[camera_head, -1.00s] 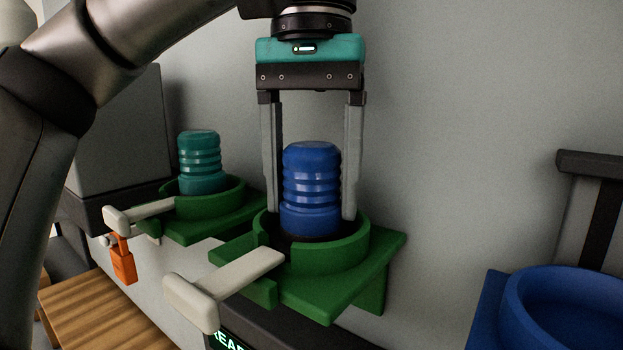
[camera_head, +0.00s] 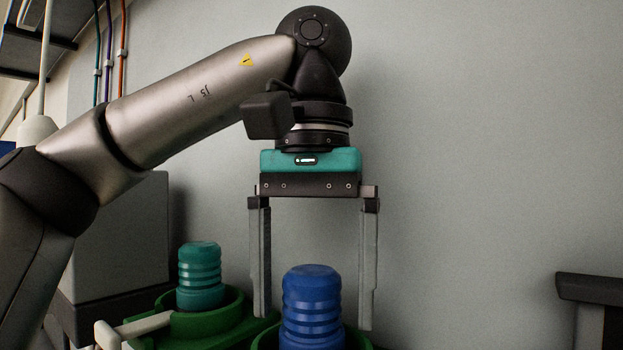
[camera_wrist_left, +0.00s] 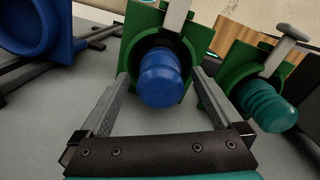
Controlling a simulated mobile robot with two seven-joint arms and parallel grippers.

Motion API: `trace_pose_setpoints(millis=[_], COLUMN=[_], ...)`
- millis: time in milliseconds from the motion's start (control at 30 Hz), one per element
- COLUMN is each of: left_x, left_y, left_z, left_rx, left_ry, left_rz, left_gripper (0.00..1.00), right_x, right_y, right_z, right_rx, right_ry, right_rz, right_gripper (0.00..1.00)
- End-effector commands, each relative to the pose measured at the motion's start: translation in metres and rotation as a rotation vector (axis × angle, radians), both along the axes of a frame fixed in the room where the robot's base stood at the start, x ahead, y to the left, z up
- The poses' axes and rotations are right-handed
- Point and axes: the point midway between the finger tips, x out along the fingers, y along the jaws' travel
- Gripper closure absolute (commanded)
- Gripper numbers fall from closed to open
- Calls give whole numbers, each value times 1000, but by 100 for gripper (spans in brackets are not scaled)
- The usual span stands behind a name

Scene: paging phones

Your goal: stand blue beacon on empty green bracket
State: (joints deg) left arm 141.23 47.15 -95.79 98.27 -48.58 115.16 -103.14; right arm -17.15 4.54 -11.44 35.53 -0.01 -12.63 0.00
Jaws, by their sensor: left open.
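The blue beacon (camera_head: 312,305) stands upright in the ring of a green bracket (camera_head: 262,337), which the bottom edge of the head view cuts off. The beacon (camera_wrist_left: 160,80) and its bracket (camera_wrist_left: 131,48) also show in the left wrist view. My left gripper (camera_head: 313,322) is open, its two fingers apart on either side of the beacon with gaps. The palm is well above the beacon's top. My right gripper is not in view.
A teal beacon (camera_head: 199,275) stands in another green bracket (camera_head: 232,318) to the left, close to my left finger. A grey box (camera_head: 125,235) is behind it. A blue round holder (camera_wrist_left: 36,25) shows in the wrist view. The wall at right is clear.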

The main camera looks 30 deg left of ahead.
Motion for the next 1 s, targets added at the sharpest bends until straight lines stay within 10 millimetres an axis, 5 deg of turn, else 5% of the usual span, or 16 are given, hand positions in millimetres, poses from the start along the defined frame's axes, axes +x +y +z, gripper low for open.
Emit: trace_pose_setpoints(millis=[500,1000], left_x=[0,0], left_y=[0,0], left_z=[59,95], left_rx=[1,1], left_ry=[-4,0], left_rz=[4,3], left_gripper=[0,0], right_x=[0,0], right_y=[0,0], right_z=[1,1], right_rx=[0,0], right_ry=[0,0], right_rz=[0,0], right_gripper=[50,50])
